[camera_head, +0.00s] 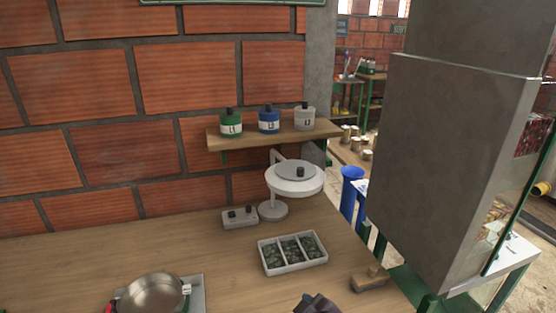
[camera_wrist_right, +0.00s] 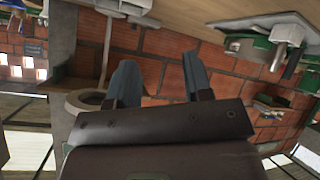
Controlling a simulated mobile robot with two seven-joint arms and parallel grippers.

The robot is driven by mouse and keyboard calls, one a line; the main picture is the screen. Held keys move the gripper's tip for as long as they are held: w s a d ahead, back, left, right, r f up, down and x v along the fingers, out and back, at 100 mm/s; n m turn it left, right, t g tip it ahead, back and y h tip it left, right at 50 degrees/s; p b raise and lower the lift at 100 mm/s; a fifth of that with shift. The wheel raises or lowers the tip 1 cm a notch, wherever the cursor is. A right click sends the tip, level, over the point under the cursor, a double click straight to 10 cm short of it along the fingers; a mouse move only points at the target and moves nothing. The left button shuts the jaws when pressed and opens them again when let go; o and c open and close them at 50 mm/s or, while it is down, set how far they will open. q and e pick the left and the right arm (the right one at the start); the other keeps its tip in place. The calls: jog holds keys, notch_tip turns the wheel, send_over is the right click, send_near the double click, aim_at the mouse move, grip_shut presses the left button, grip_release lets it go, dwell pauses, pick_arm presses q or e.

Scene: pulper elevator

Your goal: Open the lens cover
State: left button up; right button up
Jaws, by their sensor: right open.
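A magnifier lamp (camera_head: 272,209) stands on the wooden table near the wall, with a round white head on a bent arm. The grey lens cover (camera_head: 297,170), a flat disc with a dark knob on top, lies over the lens, so it looks closed. My right gripper (camera_wrist_right: 160,75) is open in the wrist view, with nothing between its two blue-grey fingers. A dark part at the head view's bottom edge seems to be this gripper, in front of the lamp and apart from it. My left gripper is not in view.
A white three-part tray (camera_head: 292,265) of dark green pieces and a control box (camera_head: 239,217) stand near the lamp. A metal pan (camera_head: 154,294) is at front left. A shelf (camera_head: 270,136) with three bottles hangs behind. A grey column (camera_head: 450,165) blocks the right.

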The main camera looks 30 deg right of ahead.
jog(key=w+a+r+n+t+y+p, duration=0.1)
jog(key=w+a+r+n+t+y, duration=0.2)
jog(key=w+a+r+n+y, duration=0.5)
jog(key=w+a+r+n+t+y, duration=0.35)
jog(key=w+a+r+n, duration=0.2)
jog(key=r+n, duration=0.55)
notch_tip(320, 180, up, 13)
jog(key=n+g+h, duration=1.1)
jog(key=n+g, duration=0.7)
jog(key=n, duration=0.5)
send_over(300, 168)
jog(key=shift+t, duration=0.25)
notch_tip(300, 168, down, 11)
jog(key=shift+r+p, duration=0.1)
jog(key=shift+p, duration=0.45)
